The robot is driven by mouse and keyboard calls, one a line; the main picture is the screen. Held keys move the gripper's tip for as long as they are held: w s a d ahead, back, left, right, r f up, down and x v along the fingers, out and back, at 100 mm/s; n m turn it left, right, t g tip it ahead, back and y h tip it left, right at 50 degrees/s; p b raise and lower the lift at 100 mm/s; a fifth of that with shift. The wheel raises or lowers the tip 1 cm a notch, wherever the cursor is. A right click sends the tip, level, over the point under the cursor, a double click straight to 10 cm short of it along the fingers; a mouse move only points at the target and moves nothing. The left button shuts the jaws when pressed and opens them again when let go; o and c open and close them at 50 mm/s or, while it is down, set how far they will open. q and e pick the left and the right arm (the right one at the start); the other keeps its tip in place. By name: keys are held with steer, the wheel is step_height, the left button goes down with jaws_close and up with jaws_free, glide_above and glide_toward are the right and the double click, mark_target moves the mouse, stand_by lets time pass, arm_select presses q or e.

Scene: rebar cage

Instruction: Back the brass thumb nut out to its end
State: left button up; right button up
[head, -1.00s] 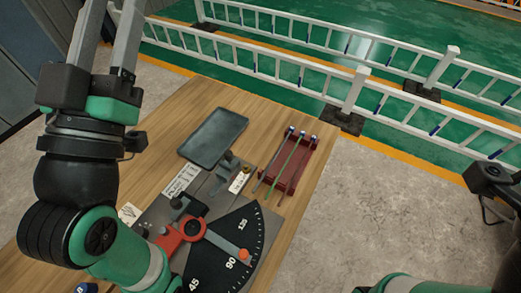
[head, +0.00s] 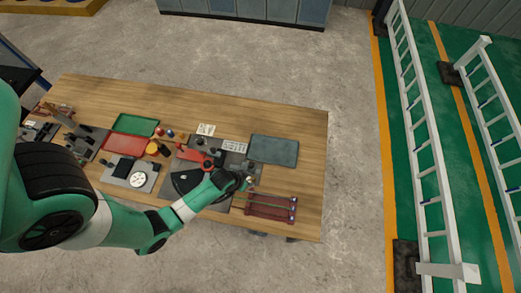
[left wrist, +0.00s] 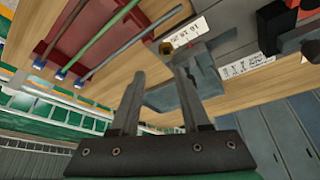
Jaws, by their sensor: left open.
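In the left wrist view a small brass-coloured piece (left wrist: 166,47), which looks like the thumb nut, sits beside a white label strip (left wrist: 186,34) near a grey bracket (left wrist: 201,66). Its thread and its position along it are too small to tell. My left gripper (left wrist: 160,76) is open, its two fingers apart with nothing held between them. The brass piece appears just beyond the fingertips in the picture; I see no contact. In the head view the left gripper (head: 247,182) is over the bench fixture's right end, where it hides the nut. My right gripper is out of view.
A red rack (head: 271,207) with several rods lies right of the gripper, near the bench edge. A grey tray (head: 273,149) is behind it. Bare wood (head: 313,150) shows at the right.

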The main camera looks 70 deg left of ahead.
mark_target(253, 179)
arm_select(q)
steer(key=b+x, duration=0.2)
steer(key=x, duration=0.1)
steer(key=b+x, duration=0.3)
steer(key=a+b+x, duration=0.1)
steer(key=b+x, duration=0.1)
steer(key=b, duration=0.1)
steer(key=shift+s+f, duration=0.3)
steer(key=shift+f, duration=0.15)
steer(key=shift+w+a+f+b, duration=0.15)
steer(key=shift+w+f+b, duration=0.05)
steer(key=shift+f+b, duration=0.2)
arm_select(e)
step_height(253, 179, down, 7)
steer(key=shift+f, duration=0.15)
arm_select(q)
steer(key=shift+c, duration=0.3)
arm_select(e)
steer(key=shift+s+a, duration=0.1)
arm_select(q)
jaws_close()
